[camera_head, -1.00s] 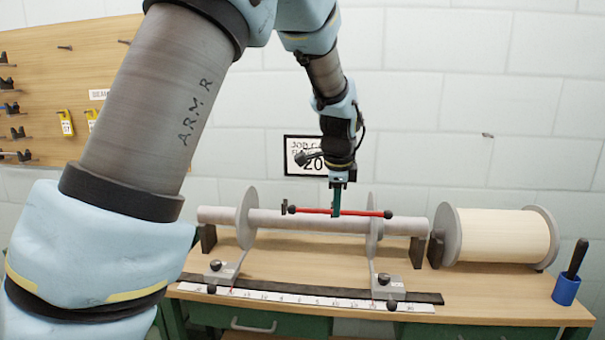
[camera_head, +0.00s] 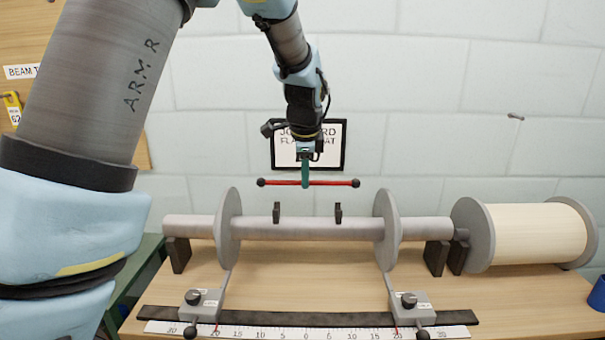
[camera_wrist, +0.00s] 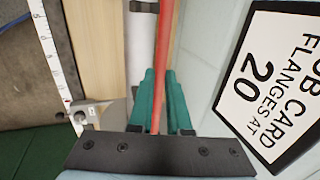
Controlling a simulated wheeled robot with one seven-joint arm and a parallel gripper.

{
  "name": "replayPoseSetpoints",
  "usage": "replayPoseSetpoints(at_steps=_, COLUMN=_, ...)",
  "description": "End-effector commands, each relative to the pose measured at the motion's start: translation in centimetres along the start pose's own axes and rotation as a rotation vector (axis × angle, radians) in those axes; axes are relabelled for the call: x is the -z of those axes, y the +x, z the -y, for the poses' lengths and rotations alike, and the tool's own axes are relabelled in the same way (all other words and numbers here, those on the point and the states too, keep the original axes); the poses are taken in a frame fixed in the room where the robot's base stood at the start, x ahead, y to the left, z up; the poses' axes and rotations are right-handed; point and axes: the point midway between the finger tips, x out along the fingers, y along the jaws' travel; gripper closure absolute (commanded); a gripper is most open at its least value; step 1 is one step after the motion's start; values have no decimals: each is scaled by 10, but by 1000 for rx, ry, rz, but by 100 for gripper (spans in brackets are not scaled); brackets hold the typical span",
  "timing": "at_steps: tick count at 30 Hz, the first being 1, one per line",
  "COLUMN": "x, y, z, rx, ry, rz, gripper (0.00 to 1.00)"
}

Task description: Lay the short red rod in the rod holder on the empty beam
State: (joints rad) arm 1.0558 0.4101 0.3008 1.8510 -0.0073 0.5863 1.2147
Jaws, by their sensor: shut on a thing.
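The short red rod (camera_head: 333,183) has dark ball ends. My gripper (camera_head: 305,180) is shut on it near its middle and holds it level, above the empty beam (camera_head: 310,228). In the wrist view the green jaws (camera_wrist: 160,105) close around the red rod (camera_wrist: 165,50). The rod holder shows as two dark uprights (camera_head: 338,212) on top of the beam between the flanges. The rod is apart from them, a little higher in the picture. The holder's seats are too small to make out.
Grey flanges (camera_head: 228,228) (camera_head: 386,230) stand on the beam. A wound beam (camera_head: 535,233) lies at the right. A scale (camera_head: 300,330) with two clamp blocks runs along the front of the table. A job card (camera_head: 333,145) hangs on the wall behind.

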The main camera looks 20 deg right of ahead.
Motion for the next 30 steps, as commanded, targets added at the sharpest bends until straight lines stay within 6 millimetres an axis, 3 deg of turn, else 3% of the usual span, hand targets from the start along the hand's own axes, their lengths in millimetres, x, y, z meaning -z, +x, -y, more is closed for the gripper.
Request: replayPoseSetpoints(at_steps=30, x=-1, y=69, z=-24, rx=0, ry=-1, rz=1, gripper=100)
